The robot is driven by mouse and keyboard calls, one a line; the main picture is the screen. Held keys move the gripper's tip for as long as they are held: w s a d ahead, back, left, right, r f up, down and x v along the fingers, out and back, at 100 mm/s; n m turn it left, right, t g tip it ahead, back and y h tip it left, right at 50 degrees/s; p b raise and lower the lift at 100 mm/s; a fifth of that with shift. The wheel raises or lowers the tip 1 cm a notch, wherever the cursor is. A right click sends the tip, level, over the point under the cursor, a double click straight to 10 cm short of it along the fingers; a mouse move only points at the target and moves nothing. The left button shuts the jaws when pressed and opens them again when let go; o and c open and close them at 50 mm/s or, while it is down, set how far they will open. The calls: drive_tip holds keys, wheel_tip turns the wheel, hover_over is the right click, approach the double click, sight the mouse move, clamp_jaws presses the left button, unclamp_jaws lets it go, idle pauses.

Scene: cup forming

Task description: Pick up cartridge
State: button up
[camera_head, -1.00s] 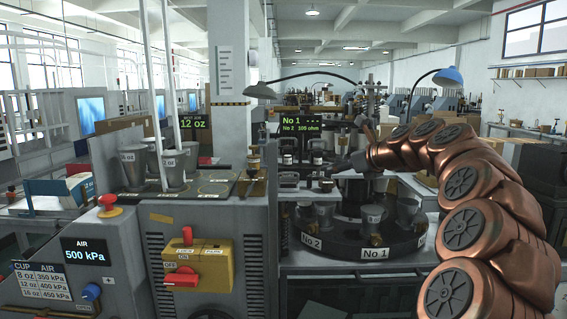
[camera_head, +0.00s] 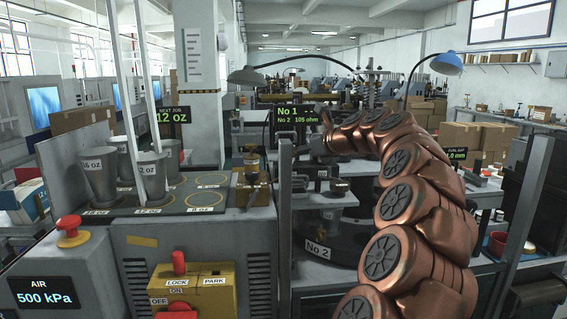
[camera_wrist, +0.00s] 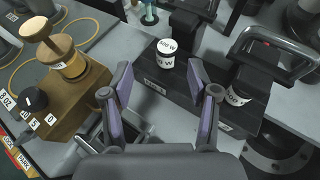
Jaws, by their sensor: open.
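A short cylindrical cartridge (camera_wrist: 165,56) with a white top and a label ending in W stands upright on a dark rack (camera_wrist: 155,85) in the wrist view. A second labelled cartridge (camera_wrist: 238,96) stands on the rack to the right, beside a black handle. My gripper (camera_wrist: 159,66) is open and empty, with a purple-padded finger on each side. The first cartridge shows just beyond the gap between the fingertips; whether they touch it cannot be told. In the head view, a small cartridge (camera_head: 340,187) shows below my arm's end, where the fingers are hard to make out.
A brass-coloured block with a knob (camera_wrist: 62,105) stands left of the gripper. In the head view, a grey post (camera_head: 285,230) stands before the machine, and metal cups (camera_head: 98,178) stand on the left bench.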

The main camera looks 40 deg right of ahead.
drive_tip(key=shift+d+p+x, duration=0.25)
drive_tip(key=shift+p+x, duration=0.1)
drive_tip(key=shift+x, duration=0.85)
drive_tip(key=shift+d+p+x, duration=0.25)
drive_tip(key=shift+p+x, duration=0.05)
drive_tip(key=shift+x, duration=0.85)
drive_tip(key=shift+r, duration=0.1)
drive_tip(key=shift+c, duration=0.4)
clamp_jaws()
